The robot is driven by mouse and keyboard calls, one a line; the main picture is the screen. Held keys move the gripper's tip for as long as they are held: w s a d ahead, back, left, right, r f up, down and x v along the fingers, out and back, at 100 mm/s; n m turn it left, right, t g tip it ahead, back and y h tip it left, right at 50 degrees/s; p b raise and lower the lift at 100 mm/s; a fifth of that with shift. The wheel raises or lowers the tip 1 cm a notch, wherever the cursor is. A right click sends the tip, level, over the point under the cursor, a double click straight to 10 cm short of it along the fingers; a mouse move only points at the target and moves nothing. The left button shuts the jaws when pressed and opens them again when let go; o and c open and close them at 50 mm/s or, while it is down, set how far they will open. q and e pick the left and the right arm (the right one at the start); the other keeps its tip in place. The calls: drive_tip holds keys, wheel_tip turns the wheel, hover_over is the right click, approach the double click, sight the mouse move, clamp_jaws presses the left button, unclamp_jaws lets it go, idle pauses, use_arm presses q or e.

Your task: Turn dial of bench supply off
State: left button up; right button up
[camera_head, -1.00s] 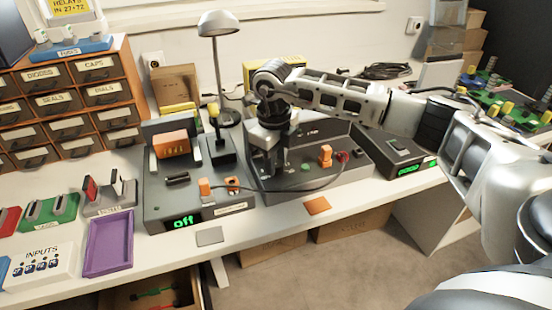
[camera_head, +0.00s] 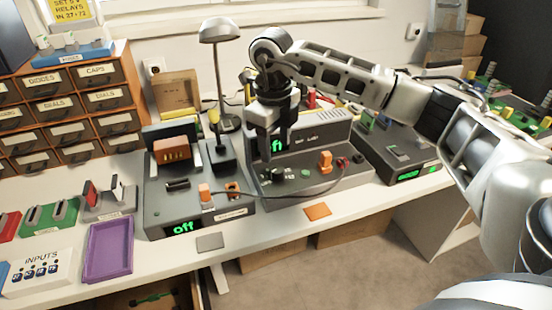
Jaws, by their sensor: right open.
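The bench supply looks to be the grey middle unit (camera_head: 345,178) with a sloped front, though I cannot read its label. Its green display (camera_head: 278,145) shows "ff", with the left part hidden behind my gripper. A small dark dial (camera_head: 278,175) with pale marks sits low on its left front; its exact setting is too small to tell. My right gripper (camera_head: 272,148) is open and empty, pointing down in front of the display, above the dial and apart from it. My left gripper is not in view.
A grey unit (camera_head: 160,210) on the left shows "off" in green. Another dark unit (camera_head: 385,160) with a green display stands to the right. An orange plug (camera_head: 325,160) and a dark cable are beside the dial. A lamp (camera_head: 214,30) stands behind.

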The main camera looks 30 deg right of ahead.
sight(274, 171)
wheel_tip(274, 171, up, 10)
drive_tip(key=shift+a+f, duration=0.2)
drive_tip(key=shift+f, duration=0.05)
idle(0.4)
